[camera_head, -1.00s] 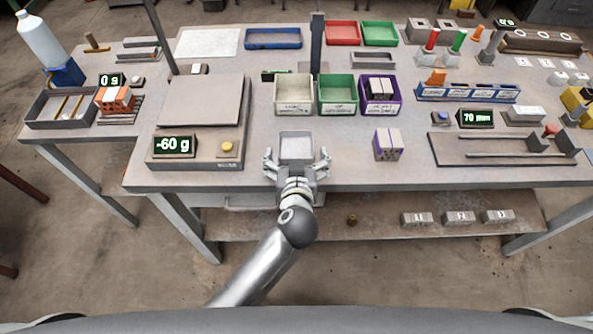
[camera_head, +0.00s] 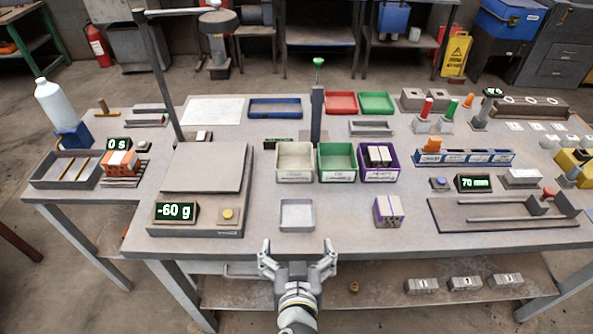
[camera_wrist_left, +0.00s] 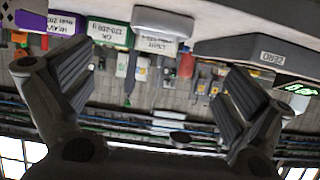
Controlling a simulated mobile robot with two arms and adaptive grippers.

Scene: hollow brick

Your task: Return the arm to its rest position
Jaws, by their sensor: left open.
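My left gripper (camera_head: 298,255) is open and empty. In the head view it is low in the picture, in front of the table's front edge, with its fingers spread toward the table. In the left wrist view both fingers (camera_wrist_left: 155,95) are wide apart with nothing between them. My right gripper is not in view. A small grey tray (camera_head: 297,230) lies on the table just beyond the left gripper. A hollow brick with purple marking (camera_head: 388,211) stands to the right of that tray.
A scale reading -60 g (camera_head: 176,211) stands left of the tray. Behind it are a cream bin (camera_head: 294,177), a green bin (camera_head: 337,177) and a purple bin (camera_head: 380,175) holding a block. A long dark fixture (camera_head: 500,226) lies at the right. A lower shelf (camera_head: 390,300) runs under the table.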

